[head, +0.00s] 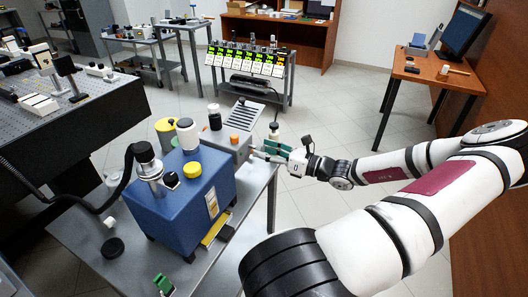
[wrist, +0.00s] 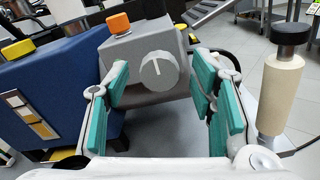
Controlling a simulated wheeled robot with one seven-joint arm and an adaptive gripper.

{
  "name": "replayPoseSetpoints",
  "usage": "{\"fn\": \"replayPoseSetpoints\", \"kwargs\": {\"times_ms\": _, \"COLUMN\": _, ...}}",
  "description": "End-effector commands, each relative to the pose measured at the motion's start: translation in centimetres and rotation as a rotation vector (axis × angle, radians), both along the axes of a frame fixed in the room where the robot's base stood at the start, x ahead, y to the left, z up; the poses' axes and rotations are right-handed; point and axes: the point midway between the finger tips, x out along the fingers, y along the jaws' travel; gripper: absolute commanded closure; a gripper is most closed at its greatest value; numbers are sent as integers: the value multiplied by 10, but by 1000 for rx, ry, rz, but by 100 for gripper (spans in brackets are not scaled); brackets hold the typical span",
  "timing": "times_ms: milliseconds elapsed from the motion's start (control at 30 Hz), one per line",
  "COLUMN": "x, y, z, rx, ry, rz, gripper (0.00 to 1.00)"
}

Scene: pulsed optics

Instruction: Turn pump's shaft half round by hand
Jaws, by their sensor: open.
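The pump is a blue box (head: 188,212) with a grey end housing (head: 222,150) that carries an orange button (head: 234,139). The blue body also shows at the left of the wrist view (wrist: 50,85). There, a round grey knob (wrist: 160,73) with a pale pointer line sits on the near face of the grey housing (wrist: 130,50); it looks like the shaft's end. My gripper (wrist: 163,88) is open and empty, its teal-padded fingers to the left and right of the knob in the picture. I cannot tell how far the fingertips reach past it. In the head view my gripper (head: 269,151) is beside the housing.
The pump stands on a grey bench (head: 80,237). A cream cylinder with a black top (wrist: 280,85) stands close to my right finger. A black hose (head: 70,208) runs from the pump's left side. A black-capped bottle (head: 214,118) stands behind the housing. Floor to the right is clear.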

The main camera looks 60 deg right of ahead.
Motion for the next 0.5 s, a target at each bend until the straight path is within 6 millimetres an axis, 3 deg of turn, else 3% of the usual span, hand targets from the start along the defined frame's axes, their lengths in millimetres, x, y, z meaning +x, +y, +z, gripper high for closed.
{"fn": "replayPoseSetpoints", "kwargs": {"times_ms": 367, "x": 6, "y": 0, "z": 0, "rx": 0, "ry": 0, "rz": -1, "gripper": 49}}
{"fn": "replayPoseSetpoints", "kwargs": {"times_ms": 500, "x": 6, "y": 0, "z": 0, "rx": 0, "ry": 0, "rz": -1, "gripper": 77}}
